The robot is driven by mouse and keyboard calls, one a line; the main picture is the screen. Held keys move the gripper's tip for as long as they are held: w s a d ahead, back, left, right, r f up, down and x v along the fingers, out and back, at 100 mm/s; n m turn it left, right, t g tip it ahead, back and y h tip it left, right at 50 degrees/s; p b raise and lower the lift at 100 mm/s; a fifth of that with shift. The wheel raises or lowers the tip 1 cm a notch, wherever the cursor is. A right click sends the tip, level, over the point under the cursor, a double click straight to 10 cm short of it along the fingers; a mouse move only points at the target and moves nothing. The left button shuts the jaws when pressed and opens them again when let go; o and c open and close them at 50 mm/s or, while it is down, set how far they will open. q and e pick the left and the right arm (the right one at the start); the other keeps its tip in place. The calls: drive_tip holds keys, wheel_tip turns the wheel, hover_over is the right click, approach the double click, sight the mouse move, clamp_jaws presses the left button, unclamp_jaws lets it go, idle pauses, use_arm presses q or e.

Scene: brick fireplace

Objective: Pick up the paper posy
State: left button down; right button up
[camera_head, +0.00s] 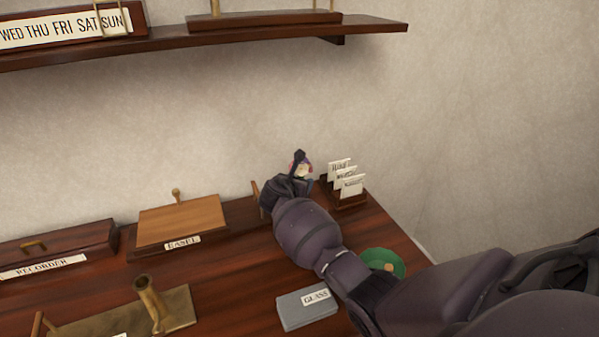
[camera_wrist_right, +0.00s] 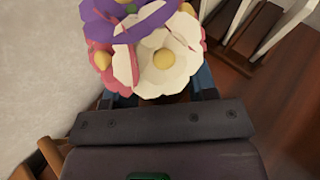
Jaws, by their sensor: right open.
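The paper posy (camera_wrist_right: 160,58) fills the upper middle of the right wrist view, with white, pink and purple paper flowers and yellow centres. In the head view only a small part of the posy (camera_head: 301,169) shows, past the end of my right arm, near the wall. My right gripper (camera_wrist_right: 160,97) is open, its two fingers partly seen on either side below the blooms. The flowers hide the fingertips and the stem, so I cannot tell whether they touch. My left gripper is in neither view.
A card rack (camera_head: 346,200) stands just right of the posy. A wooden easel (camera_head: 180,220) stands to the left, with a brass holder (camera_head: 150,300) nearer. A grey glass box (camera_head: 305,308) and a green disc (camera_head: 384,262) lie close to my right arm. A shelf (camera_head: 250,22) runs above.

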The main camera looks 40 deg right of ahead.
drive_tip(key=shift+r, duration=0.1)
drive_tip(key=shift+c, duration=0.4)
clamp_jaws()
